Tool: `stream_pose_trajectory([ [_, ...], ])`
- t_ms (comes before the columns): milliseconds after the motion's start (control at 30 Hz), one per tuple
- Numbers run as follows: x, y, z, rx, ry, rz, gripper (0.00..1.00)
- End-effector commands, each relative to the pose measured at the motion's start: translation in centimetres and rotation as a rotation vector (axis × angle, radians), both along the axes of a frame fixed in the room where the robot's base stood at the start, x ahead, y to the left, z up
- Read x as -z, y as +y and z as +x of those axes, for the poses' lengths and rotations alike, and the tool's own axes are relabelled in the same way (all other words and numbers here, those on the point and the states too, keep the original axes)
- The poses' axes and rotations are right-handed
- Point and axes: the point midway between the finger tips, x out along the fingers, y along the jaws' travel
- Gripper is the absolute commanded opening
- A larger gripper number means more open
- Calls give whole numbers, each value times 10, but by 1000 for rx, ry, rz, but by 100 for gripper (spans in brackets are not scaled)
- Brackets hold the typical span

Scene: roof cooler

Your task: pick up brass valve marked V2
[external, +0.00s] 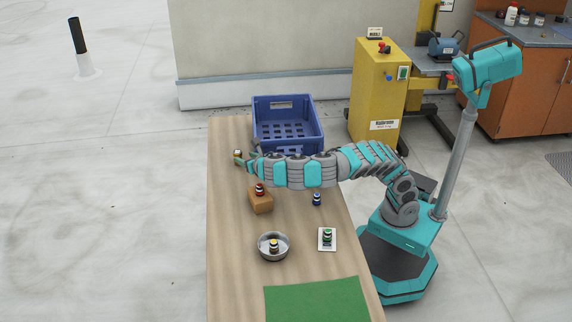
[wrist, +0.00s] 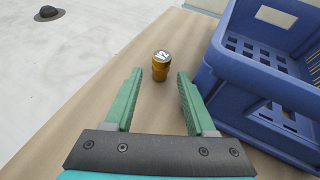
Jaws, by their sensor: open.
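A small brass-coloured cylinder, the brass valve (wrist: 161,68), stands upright on the wooden table. In the external view the valve (external: 238,154) is at the table's far left edge, just beyond my gripper's end. My gripper (wrist: 160,74) is open and empty. In the wrist view its two green fingers point at the valve, which shows between the fingertips with a gap on each side. I cannot tell how far the tips reach around it. In the external view my gripper (external: 247,159) is small and partly unclear.
A blue crate (wrist: 262,85) stands close to the right finger. On the table (external: 228,220) are a red-banded piece on a brown block (external: 262,204), a blue piece (external: 317,199), a steel bowl (external: 262,252) with a yellow-topped piece, and a green-banded piece (external: 327,237) on a white card.

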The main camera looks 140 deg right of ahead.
Motion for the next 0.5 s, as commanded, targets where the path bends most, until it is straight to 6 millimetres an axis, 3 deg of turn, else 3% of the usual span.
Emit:
stream_pose_trajectory([
  [500, 19, -50, -23, -1, 0, 0, 56],
])
